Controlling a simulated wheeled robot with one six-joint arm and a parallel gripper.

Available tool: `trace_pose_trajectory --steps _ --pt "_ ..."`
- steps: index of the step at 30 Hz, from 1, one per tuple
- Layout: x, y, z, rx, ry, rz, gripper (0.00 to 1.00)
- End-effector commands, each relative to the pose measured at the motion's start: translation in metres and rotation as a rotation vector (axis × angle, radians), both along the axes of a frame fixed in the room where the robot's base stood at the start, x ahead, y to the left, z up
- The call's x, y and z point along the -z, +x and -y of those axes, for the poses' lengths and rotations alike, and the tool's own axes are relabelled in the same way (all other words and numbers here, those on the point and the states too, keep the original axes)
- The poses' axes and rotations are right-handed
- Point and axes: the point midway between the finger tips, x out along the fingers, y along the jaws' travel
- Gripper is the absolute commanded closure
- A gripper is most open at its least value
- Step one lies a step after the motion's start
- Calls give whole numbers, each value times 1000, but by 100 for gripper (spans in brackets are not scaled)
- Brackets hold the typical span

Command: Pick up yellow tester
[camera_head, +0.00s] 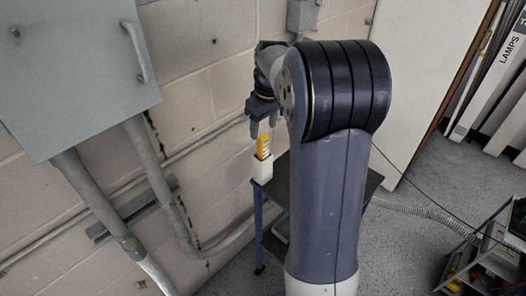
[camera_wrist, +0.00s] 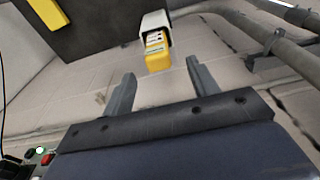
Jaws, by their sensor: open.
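The yellow tester (camera_head: 263,146) stands upright in a white holder (camera_head: 262,168) on the corner of a dark-topped stand. My gripper (camera_head: 263,128) is just above the tester in the head view, pointing down. In the wrist view the tester (camera_wrist: 156,52) pokes out of the white holder (camera_wrist: 154,22), beyond and between my two fingers. My gripper (camera_wrist: 160,88) is open and empty there. The tester looks apart from both fingers. My arm hides part of the stand in the head view.
The dark-topped stand (camera_head: 281,183) has blue legs. A grey electrical box (camera_head: 75,75) and conduits (camera_head: 150,165) are on the block wall at left. Another yellow object (camera_wrist: 48,12) shows at the wrist view's upper left. A shelf cart (camera_head: 490,255) stands at lower right; open floor lies between.

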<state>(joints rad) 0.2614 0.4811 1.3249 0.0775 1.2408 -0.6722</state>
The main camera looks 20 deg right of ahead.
Motion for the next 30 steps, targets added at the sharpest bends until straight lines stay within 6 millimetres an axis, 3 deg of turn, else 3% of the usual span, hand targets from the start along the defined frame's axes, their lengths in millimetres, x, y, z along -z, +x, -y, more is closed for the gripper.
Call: trace_pose_trajectory --steps 5,12,21,30 --pt "14 2 0 0 2 -4 44" --pt "48 7 0 0 1 -3 44" --pt "55 8 0 0 -1 1 44" --pt "55 8 0 0 -1 1 67"
